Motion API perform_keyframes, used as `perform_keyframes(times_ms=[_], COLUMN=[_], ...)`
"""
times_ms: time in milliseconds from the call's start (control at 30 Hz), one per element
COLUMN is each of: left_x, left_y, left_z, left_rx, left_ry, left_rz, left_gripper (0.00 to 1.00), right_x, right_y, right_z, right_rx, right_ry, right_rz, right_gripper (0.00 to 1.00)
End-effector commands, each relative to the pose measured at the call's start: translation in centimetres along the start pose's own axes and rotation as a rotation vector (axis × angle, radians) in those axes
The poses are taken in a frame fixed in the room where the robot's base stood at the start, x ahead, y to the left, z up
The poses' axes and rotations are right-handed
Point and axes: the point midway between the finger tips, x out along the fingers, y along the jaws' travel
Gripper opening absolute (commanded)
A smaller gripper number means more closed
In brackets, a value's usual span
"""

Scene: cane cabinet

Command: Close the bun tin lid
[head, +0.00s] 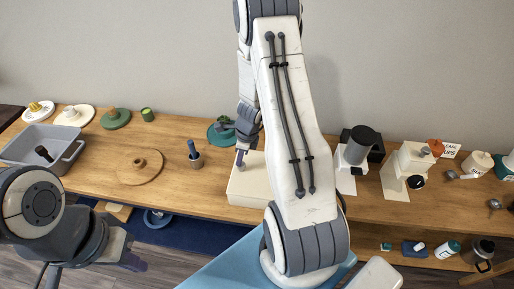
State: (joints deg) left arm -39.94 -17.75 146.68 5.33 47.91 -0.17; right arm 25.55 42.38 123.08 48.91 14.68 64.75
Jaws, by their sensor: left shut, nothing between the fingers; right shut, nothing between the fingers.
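The bun tin (246,190) looks like a low cream box on the wooden counter, near the middle of the head view. My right arm hides its right part. Its top looks pale and flat; I cannot tell how far the lid is open or shut. My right gripper (240,160) is shut and empty, pointing down at the tin's far left part. I cannot tell whether it touches the tin. My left gripper (134,263) is shut and empty at the lower left, in front of the counter and away from the tin.
A mortar with a blue-handled pestle (194,155) and a round wooden board (140,168) stand left of the tin. A green plate (213,138) is behind it. A grey tub (70,167) is at far left. A coffee grinder (357,150) and other machines stand right of my arm.

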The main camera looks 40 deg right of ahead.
Motion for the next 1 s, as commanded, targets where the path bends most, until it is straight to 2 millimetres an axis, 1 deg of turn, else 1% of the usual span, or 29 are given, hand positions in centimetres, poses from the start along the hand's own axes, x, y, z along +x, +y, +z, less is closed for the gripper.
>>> perform_keyframes(times_ms=[33,167,267,333,567,700,800,900,1000], left_x=[0.1,0.1,-0.4,-1.1,-5.0,-5.7,-6.0,-6.3,-6.2], left_y=[0.0,0.0,0.0,0.1,0.4,0.4,0.4,0.5,0.4], left_z=[0.0,0.0,0.0,-0.1,-0.3,-0.3,-0.3,-0.3,-0.3], left_rx=[0.0,0.0,0.001,0.001,0.006,0.004,0.004,0.003,0.003], left_ry=[0.0,0.0,0.0,0.0,0.0,0.001,0.0,0.0,0.0], left_rz=[0.0,0.0,0.0,0.0,0.0,0.0,0.0,0.0,0.0], left_gripper=[0.0,0.0,0.0,0.0,0.0,0.0,0.0,0.0,0.0], right_x=[0.4,0.4,-0.1,-0.9,-5.1,-8.2,-10.2,-11.8,-12.9], right_y=[0.2,0.2,0.2,0.2,0.1,0.0,0.0,0.0,0.0], right_z=[0.0,0.0,0.1,0.3,0.9,1.7,2.1,2.5,2.8], right_rx=[0.0,0.0,0.0,0.0,0.001,-0.002,-0.002,-0.001,-0.002], right_ry=[0.002,0.002,0.002,0.001,-0.001,-0.004,-0.003,-0.002,-0.003], right_rz=[0.005,0.006,0.007,0.007,-0.001,-0.006,-0.005,-0.005,-0.004], right_gripper=[0.0,0.0,0.0,0.0,0.0,0.0,0.0,0.0,0.0])
